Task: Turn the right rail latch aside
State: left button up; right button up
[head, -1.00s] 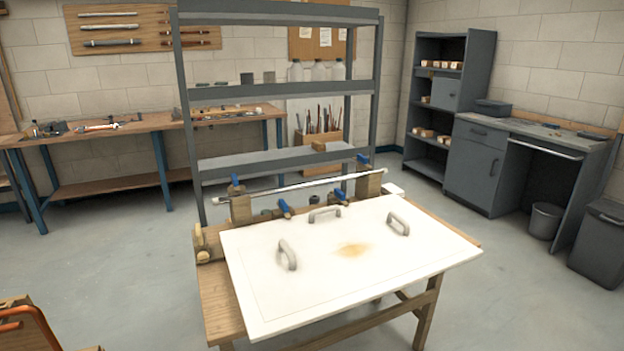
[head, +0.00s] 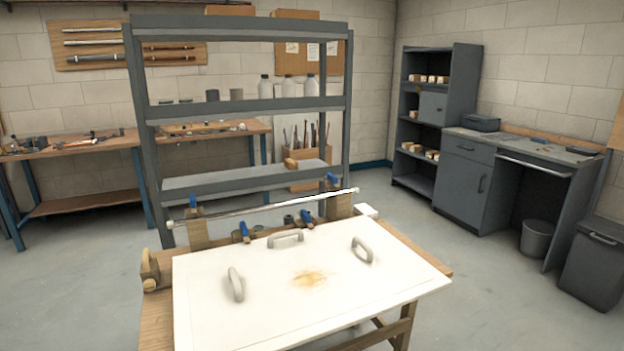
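The right rail latch (head: 332,180) is a small blue piece at the top of the right wooden post (head: 340,205). It looks upright; its exact angle is too small to tell. A similar blue left latch (head: 193,203) stands at the left wooden post (head: 198,234). A thin silver rail (head: 265,207) runs between the posts along the back of the wooden table (head: 158,312). Neither of my grippers shows in the head view.
A white board (head: 270,320) with grey handles (head: 236,284) and a brown stain covers most of the table. Two blue-handled fittings (head: 244,230) (head: 306,217) sit behind it. A grey shelf rack (head: 240,115) stands behind the table.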

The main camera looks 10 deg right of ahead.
aim_at(333, 179)
jog(key=l+u, duration=0.35)
jog(key=l, duration=0.5)
jog(key=l+u, duration=0.3)
jog(key=l, duration=0.55)
